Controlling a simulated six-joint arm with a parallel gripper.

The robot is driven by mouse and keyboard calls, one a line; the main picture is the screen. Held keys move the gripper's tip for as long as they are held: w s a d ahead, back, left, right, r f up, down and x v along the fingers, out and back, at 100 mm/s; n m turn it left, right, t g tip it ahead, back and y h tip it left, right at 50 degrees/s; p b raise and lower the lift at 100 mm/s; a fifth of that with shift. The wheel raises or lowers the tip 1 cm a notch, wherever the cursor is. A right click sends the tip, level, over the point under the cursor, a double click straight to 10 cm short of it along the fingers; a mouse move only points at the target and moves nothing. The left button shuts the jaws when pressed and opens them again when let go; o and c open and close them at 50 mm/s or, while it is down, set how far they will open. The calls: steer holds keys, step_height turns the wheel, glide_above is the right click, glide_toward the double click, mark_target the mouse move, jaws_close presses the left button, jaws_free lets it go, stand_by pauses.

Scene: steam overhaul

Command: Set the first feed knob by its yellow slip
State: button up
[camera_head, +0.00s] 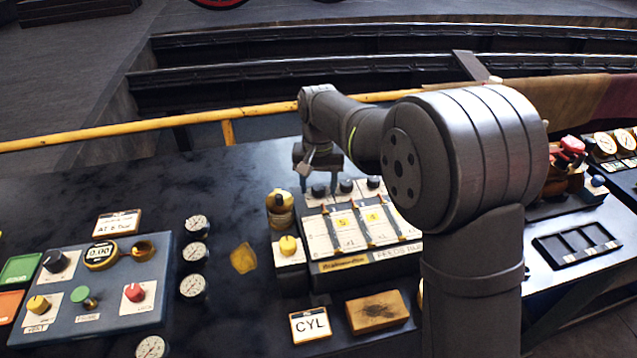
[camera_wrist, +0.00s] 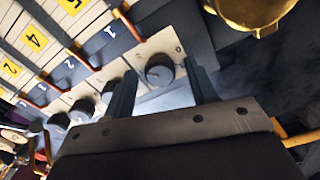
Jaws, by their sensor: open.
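The feed board (camera_head: 350,235) carries a row of dark round knobs along its far edge. The first feed knob (camera_head: 320,190) is at the left end; in the wrist view it (camera_wrist: 160,70) sits on a pale plate. My gripper (camera_wrist: 161,67) is open, with one finger on each side of this knob; contact cannot be told. In the head view my gripper (camera_head: 319,178) points down over it. In line with column 1, a yellow slip (camera_wrist: 72,5) reads 5. Column 2's yellow slip (camera_wrist: 35,40) reads 4. The knob's pointer setting is too small to read.
The second knob (camera_head: 346,186) stands close beside the first. A brass fitting (camera_head: 280,205) stands just left of the board. A CYL card (camera_head: 310,324) and a brown block (camera_head: 377,312) lie in front.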

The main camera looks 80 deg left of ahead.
mark_target(319, 187)
step_height(319, 187, up, 17)
steer(key=shift+r, duration=0.2)
stand_by(0.3)
stand_by(0.5)
step_height(319, 187, down, 18)
steer(key=shift+r, duration=0.2)
stand_by(0.4)
